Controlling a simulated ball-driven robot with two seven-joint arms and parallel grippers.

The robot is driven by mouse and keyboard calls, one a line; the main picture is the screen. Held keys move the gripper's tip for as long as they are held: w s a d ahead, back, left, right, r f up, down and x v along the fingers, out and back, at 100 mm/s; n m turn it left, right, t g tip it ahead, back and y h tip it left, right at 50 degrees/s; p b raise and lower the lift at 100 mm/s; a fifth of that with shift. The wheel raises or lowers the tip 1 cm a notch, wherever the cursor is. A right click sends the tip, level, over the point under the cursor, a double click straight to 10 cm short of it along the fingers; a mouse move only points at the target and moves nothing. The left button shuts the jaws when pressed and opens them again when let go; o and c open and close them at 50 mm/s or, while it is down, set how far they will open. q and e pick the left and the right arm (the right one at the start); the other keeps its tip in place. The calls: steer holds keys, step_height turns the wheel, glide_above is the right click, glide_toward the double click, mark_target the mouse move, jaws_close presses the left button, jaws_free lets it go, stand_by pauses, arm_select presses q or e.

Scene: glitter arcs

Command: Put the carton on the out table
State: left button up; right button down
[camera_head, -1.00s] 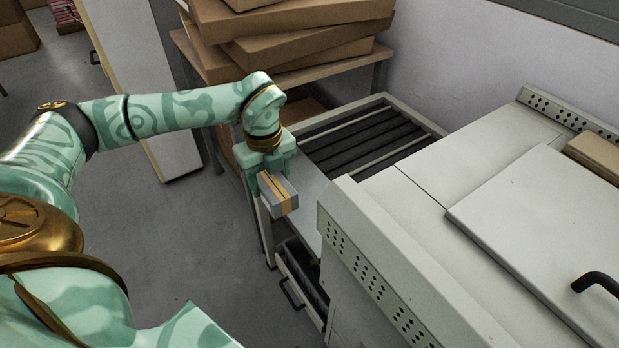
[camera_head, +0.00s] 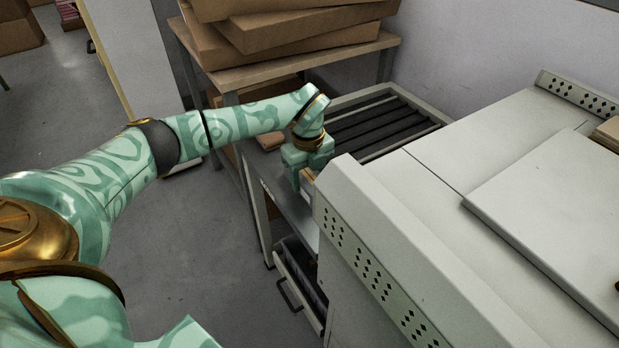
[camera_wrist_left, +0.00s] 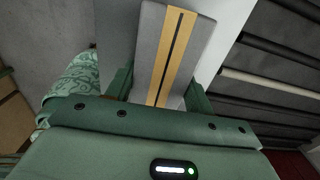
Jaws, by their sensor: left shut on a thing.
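The carton is a grey box with a yellow stripe and a dark line along it; it shows in the wrist view (camera_wrist_left: 150,45). In the head view only a small part of the carton (camera_head: 308,175) shows, between my gripper and the machine's edge. My left gripper (camera_head: 302,180) is shut on the carton, with a finger on either side in the wrist view. It is over the grey table (camera_head: 272,176) that I take for the out table, beside the roller bed (camera_head: 375,128). I cannot tell whether the carton touches the table. My right gripper is not in view.
A large pale machine (camera_head: 440,215) with a perforated edge stands close to the right of my gripper. A wooden table (camera_head: 290,68) with stacked brown cartons (camera_head: 300,30) stands behind. An open drawer (camera_head: 300,285) is below the grey table. Floor at left is clear.

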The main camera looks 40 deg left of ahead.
mark_target(308, 175)
arm_select(q)
steer(key=shift+r, duration=0.15)
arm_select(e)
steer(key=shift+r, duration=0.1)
arm_select(q)
steer(key=shift+s, duration=0.1)
steer(key=o, duration=1.2)
steer(key=shift+f, duration=0.2)
step_height(308, 175, up, 12)
steer(key=p, duration=0.4)
steer(key=shift+r, duration=0.2)
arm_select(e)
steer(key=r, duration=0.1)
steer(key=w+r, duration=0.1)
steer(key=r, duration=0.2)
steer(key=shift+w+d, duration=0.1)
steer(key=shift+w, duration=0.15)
